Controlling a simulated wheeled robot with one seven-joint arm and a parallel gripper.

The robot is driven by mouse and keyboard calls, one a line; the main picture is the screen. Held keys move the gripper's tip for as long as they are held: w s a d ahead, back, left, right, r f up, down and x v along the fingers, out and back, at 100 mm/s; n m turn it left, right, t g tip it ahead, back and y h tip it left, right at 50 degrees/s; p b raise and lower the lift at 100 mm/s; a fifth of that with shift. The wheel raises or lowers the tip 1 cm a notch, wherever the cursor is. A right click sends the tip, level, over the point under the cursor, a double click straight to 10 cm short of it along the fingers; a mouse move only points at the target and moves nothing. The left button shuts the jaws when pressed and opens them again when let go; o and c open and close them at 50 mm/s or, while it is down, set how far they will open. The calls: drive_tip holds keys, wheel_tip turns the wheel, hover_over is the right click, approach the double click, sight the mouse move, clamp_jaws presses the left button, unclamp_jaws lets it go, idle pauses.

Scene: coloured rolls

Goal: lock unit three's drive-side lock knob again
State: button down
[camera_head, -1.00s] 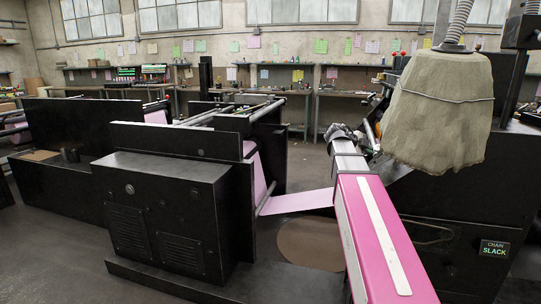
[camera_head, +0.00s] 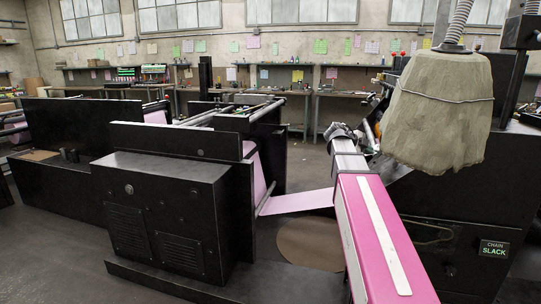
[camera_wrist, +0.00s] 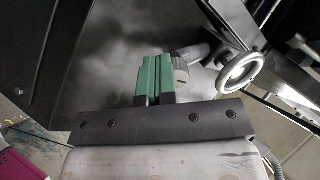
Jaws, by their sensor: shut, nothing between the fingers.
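In the wrist view my gripper (camera_wrist: 155,80) has its two green fingers together with nothing between them. Just right of the fingertips is a grey round knob (camera_wrist: 180,69) on a short grey stem; it may be the lock knob, but no label shows. I cannot tell whether the fingers touch it. A pale handwheel (camera_wrist: 241,73) is farther right. In the head view my pink arm reaches away toward the black machine at right; its far end is small, and the knob cannot be made out there.
A black press unit (camera_head: 165,210) stands at left, with a pink web (camera_head: 297,202) running from it toward my arm. A canvas-like cover (camera_head: 437,110) hangs at right, near my arm. A sign (camera_head: 494,248) reads "CHAIN SLACK". Workbenches line the back wall.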

drive_tip(key=shift+w+d+r, duration=0.4)
drive_tip(key=shift+w+r, duration=0.1)
drive_tip(key=shift+w, duration=0.15)
drive_tip(key=shift+w+d+r, duration=0.4)
drive_tip(key=shift+w+r, duration=0.1)
drive_tip(key=shift+w, duration=0.1)
drive_tip(key=shift+r, duration=0.1)
drive_tip(key=shift+w+a, duration=0.1)
drive_tip(key=shift+w, duration=0.2)
drive_tip(key=shift+a, duration=0.15)
drive_tip(key=v, duration=0.5)
drive_tip(key=shift+s+a, duration=0.3)
drive_tip(key=shift+s, duration=0.15)
drive_tip(key=d+f, duration=0.4)
drive_tip(key=shift+s+d+f, duration=0.2)
drive_tip(key=shift+s+f, duration=0.05)
drive_tip(key=shift+f, duration=0.15)
